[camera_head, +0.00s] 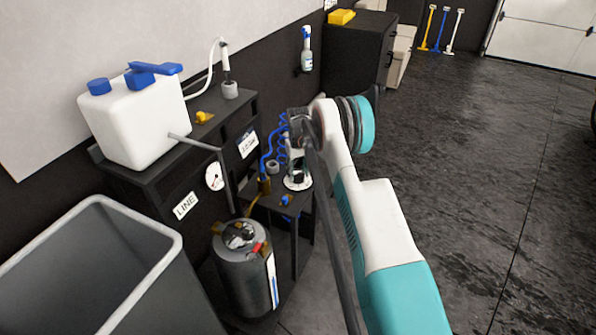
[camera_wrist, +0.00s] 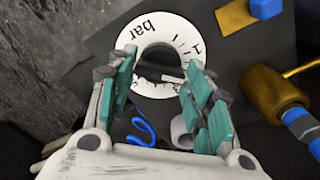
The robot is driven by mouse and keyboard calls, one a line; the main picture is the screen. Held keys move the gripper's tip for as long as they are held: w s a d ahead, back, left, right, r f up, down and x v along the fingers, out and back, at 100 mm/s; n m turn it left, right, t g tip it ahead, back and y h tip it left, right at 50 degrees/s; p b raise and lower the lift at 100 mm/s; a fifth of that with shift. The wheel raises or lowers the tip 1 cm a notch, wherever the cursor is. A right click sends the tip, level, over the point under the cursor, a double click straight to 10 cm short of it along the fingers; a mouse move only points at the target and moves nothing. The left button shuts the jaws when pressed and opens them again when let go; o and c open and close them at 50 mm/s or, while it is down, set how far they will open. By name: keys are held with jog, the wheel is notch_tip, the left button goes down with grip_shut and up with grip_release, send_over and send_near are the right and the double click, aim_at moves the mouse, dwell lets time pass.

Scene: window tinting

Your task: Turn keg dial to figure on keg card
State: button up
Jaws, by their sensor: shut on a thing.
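The dial is a white disc (camera_wrist: 178,28) lettered "bar", with marks and figures around a dark knob (camera_wrist: 158,58) in the wrist view. My gripper (camera_wrist: 160,66) has its teal fingers on both sides of the knob, shut on it. A short pale mark shows on the knob; my fingers cover part of the scale. In the head view the dial (camera_head: 298,184) lies on a low dark stand, partly hidden by my gripper. A white card (camera_head: 248,143) hangs on the dark cabinet behind; its figure is too small to read surely. The dark grey keg (camera_head: 243,280) stands below.
A round gauge (camera_head: 214,177) and a "LINE" label (camera_head: 186,205) are on the cabinet front. A white jug (camera_head: 135,125) stands on top. A grey bin (camera_head: 150,285) is at lower left. Blue coiled hose (camera_head: 268,150) runs close by the dial. Open floor lies right.

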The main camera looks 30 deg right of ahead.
aim_at(298, 173)
jog(key=m, duration=0.4)
jog(key=shift+m, duration=2.6)
jog(key=o, duration=1)
jog(key=shift+o, duration=0.2)
notch_tip(298, 173, up, 12)
jog(key=shift+r, duration=0.1)
